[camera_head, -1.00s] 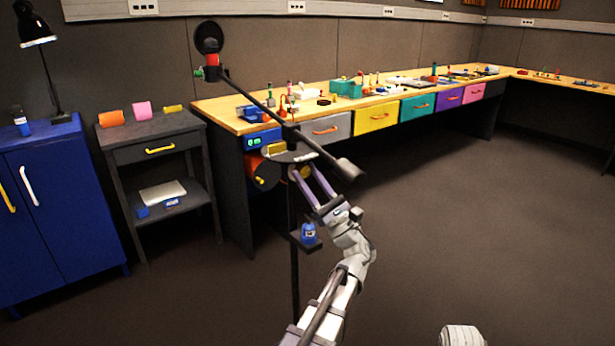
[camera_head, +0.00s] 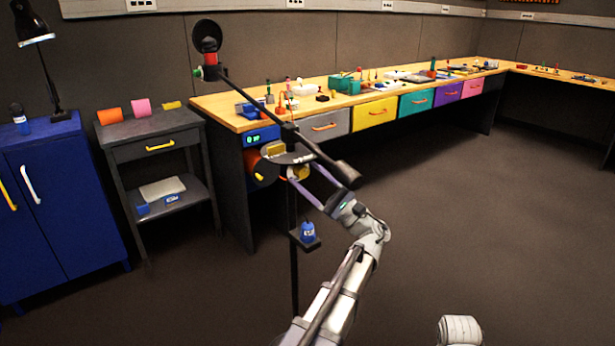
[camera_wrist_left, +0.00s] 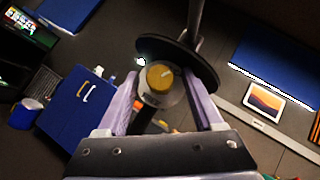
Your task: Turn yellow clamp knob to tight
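The yellow clamp knob (camera_wrist_left: 160,76) is a round knob on a grey mount below a dark round disc on a stand. It carries a small pale mark near its upper right. It also shows small in the head view (camera_head: 301,172), partly covered by my fingers. My left gripper (camera_head: 308,178) has purple fingers reaching up to the stand's head. In the left wrist view its fingers are spread on either side of the knob, with gaps visible. I cannot tell whether the fingertips overlap the knob in depth. My right gripper is not in view.
The stand's long dark boom (camera_head: 260,107) slants across above my left gripper. A small shelf with a blue item (camera_head: 308,232) sits lower on its pole. A long workbench (camera_head: 240,122) with coloured drawers stands behind. The floor to the right is clear.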

